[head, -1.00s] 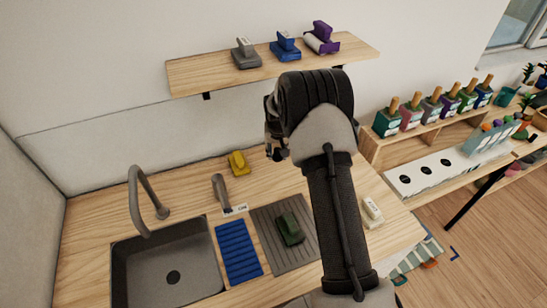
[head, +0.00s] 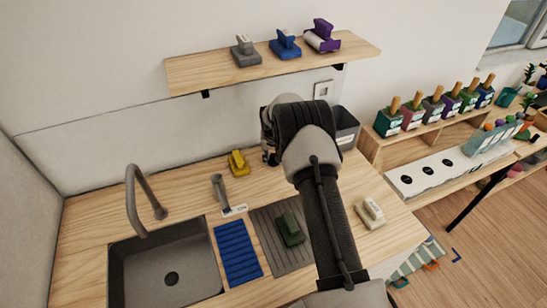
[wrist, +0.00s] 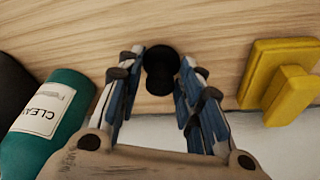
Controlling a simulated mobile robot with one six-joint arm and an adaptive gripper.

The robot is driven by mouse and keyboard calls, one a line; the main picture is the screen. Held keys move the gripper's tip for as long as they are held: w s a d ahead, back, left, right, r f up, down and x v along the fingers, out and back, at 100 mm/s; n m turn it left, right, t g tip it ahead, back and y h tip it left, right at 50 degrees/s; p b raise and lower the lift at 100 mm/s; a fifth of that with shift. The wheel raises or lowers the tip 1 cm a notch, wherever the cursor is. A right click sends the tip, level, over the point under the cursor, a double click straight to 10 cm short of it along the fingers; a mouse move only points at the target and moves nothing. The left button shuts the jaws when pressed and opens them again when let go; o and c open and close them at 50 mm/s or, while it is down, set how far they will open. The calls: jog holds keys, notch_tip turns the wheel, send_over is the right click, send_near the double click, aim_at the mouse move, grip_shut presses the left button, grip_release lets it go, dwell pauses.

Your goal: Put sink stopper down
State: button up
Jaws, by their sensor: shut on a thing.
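The sink stopper (wrist: 161,68) is a small black round piece between my fingertips in the wrist view. My gripper (wrist: 160,75) is shut on it, over the wooden counter (wrist: 60,30); I cannot tell whether the stopper touches the wood. In the head view my gripper (head: 271,157) is partly hidden behind my arm, near the back of the counter, and the stopper cannot be made out. The grey sink (head: 130,262) is at the lower left, with a dark drain (head: 171,279) in its floor.
A yellow block (wrist: 280,80) stands right of my gripper in the wrist view. A teal bottle (wrist: 48,120) is at its left. In the head view, a blue mat (head: 237,250), a grey ribbed mat (head: 268,225) and a grey bin (head: 347,125) are around. A shelf (head: 210,80) hangs above.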

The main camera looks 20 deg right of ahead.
jog(key=shift+f, duration=0.1)
jog(key=o, duration=1.1)
jog(key=shift+c, duration=0.2)
